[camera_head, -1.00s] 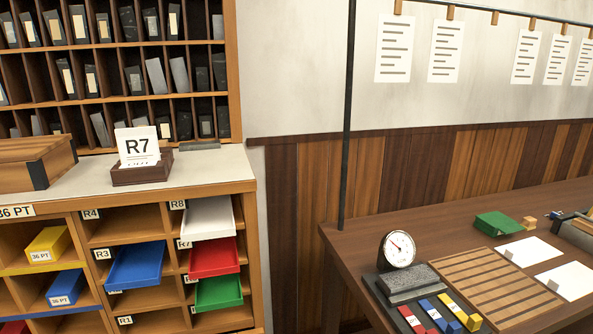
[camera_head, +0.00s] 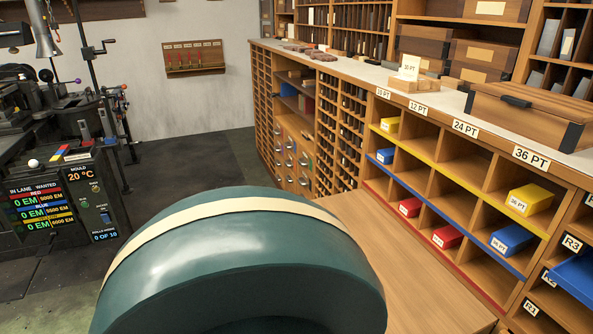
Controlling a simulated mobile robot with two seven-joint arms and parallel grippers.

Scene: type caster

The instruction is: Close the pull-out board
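The pull-out board (camera_head: 415,255) is a flat light-brown wooden panel in the lower middle of the head view. It stands out from the front of the long cabinet, below the compartments. My own rounded teal body covers its left and near parts, so its outer edge and how far it is out cannot be told. Neither of my grippers is in view.
The cabinet (camera_head: 460,168) has open compartments with yellow, blue and red boxes. A wooden case (camera_head: 525,117) stands on its top. A blue tray (camera_head: 577,274) sticks out at the far right. A casting machine (camera_head: 60,130) stands at left. Dark floor (camera_head: 190,152) is free between them.

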